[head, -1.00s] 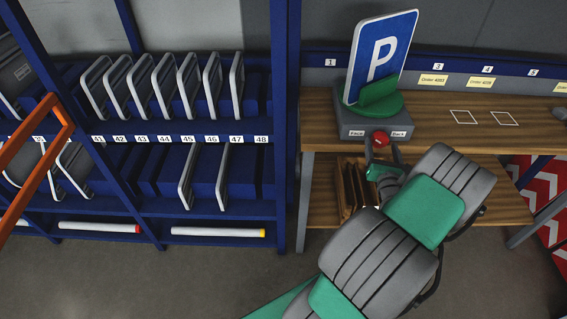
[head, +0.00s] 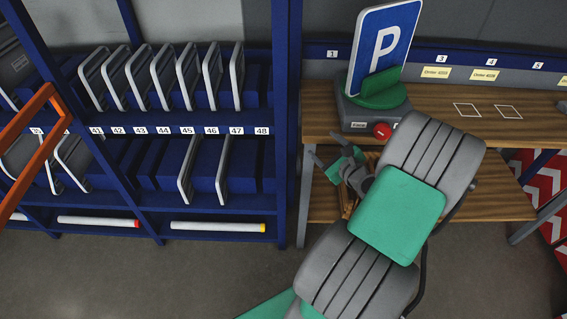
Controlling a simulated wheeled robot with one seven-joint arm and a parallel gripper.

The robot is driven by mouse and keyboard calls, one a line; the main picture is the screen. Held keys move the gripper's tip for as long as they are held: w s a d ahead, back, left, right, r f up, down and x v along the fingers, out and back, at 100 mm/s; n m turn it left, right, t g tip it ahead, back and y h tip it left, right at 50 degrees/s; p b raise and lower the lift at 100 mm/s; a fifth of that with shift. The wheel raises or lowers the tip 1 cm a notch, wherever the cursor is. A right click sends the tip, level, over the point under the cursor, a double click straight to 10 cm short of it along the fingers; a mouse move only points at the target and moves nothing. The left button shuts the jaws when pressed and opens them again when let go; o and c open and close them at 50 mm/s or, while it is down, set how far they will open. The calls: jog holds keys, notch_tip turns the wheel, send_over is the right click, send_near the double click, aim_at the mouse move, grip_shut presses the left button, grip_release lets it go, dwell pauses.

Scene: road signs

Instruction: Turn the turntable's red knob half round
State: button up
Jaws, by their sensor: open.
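The turntable is a grey box (head: 352,112) on the wooden bench, with a green disc (head: 384,101) on top. A blue sign with a white P (head: 386,42) stands upright in the green holder on the disc, its P side toward me. The red knob (head: 382,130) is on the box's front, beside the "Face" label (head: 358,125). The "Back" label is mostly hidden by my arm. My gripper (head: 330,149) is open and empty, left of and below the knob, apart from it, in front of the bench edge.
The bench top (head: 440,118) is clear to the right, with two white outlines and order cards behind. Brown boards (head: 346,205) stand on the lower shelf behind my gripper. A blue rack (head: 292,120) with numbered slots stands close on the left.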

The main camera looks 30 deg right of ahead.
jog(key=w+a+f+n+g+y, duration=0.1)
jog(key=a+n+g+y, duration=0.1)
jog(key=a+n, duration=0.3)
jog(key=w+a+f+n+g+y+b, duration=0.1)
jog(key=a+n+y, duration=0.1)
jog(key=a+n, duration=0.3)
jog(key=a, duration=0.3)
jog(key=shift+w+f+n+g, duration=0.2)
jog(key=shift+w+n+g, duration=0.15)
jog(key=shift+n+g, duration=0.05)
jog(key=shift+c, duration=0.2)
